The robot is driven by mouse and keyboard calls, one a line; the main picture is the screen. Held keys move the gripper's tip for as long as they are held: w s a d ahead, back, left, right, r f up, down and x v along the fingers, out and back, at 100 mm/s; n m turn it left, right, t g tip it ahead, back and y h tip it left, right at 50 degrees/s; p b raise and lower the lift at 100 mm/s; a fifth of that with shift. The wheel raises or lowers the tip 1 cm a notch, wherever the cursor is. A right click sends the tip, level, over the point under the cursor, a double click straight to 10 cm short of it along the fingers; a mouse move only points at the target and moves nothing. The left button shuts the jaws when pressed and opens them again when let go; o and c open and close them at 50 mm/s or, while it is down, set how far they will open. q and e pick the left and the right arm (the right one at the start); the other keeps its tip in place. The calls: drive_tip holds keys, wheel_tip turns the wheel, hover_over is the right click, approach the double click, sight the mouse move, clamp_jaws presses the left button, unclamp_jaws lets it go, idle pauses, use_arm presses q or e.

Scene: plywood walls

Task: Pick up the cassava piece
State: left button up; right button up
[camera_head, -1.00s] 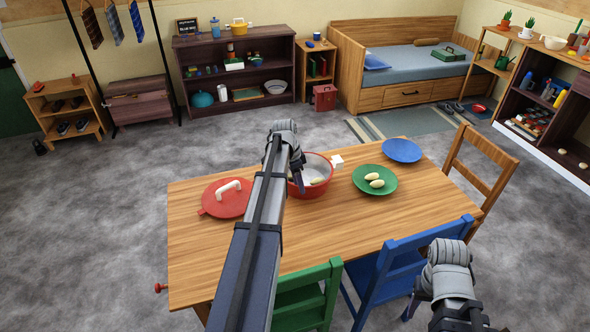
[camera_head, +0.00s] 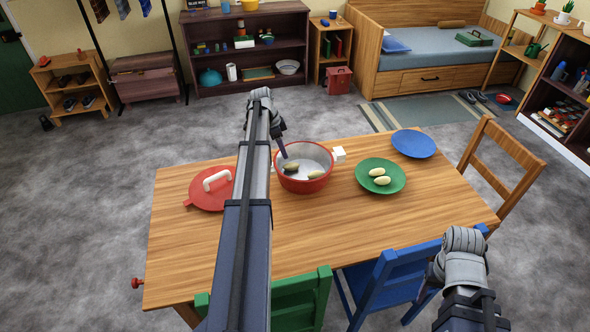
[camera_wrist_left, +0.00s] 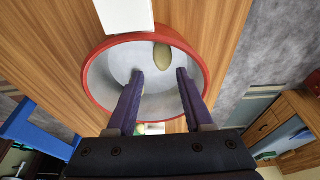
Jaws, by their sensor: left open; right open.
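A red pot (camera_head: 304,186) with a pale inside stands on the table; two oblong pieces, a left one (camera_head: 291,167) and a right one (camera_head: 316,174), lie in it. Which is cassava, I cannot tell. The wrist view shows a tan-olive piece (camera_wrist_left: 162,57) on the pot's floor, ahead of the fingers; something partly hidden shows lower between them. My left gripper (camera_wrist_left: 160,75) is open and empty, pointing into the pot; in the head view it (camera_head: 283,152) is over the pot's left rim. My right gripper (camera_head: 430,285) is open, near the blue chair, away from the pot.
A green plate (camera_head: 364,182) with two pale yellow pieces (camera_head: 381,176) and a blue plate (camera_head: 414,143) stand right of the pot. A red lid (camera_head: 205,197) lies left. A white block (camera_head: 338,154) is at the pot's right rim. Chairs line the near edge.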

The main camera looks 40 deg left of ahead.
sight(290, 164)
use_arm(q)
drive_tip(key=shift+w+f+b, duration=0.3)
drive_tip(key=shift+f+b, duration=0.1)
drive_tip(key=shift+f, duration=0.3)
drive_tip(key=shift+w, duration=0.1)
use_arm(e)
drive_tip(key=shift+w+f, duration=0.45)
drive_tip(key=shift+f, duration=0.35)
use_arm(q)
drive_tip(key=shift+f, duration=0.15)
use_arm(e)
drive_tip(key=shift+f, duration=0.1)
use_arm(q)
drive_tip(key=shift+f+b, duration=0.3)
drive_tip(key=shift+b, duration=0.2)
drive_tip(key=b+x, duration=0.6)
drive_tip(key=x, duration=0.1)
drive_tip(key=shift+w+b, duration=0.1)
drive_tip(key=shift+b, duration=0.25)
use_arm(e)
wheel_tip(290, 164, down, 7)
use_arm(q)
clamp_jaws()
use_arm(e)
drive_tip(key=shift+f, duration=0.1)
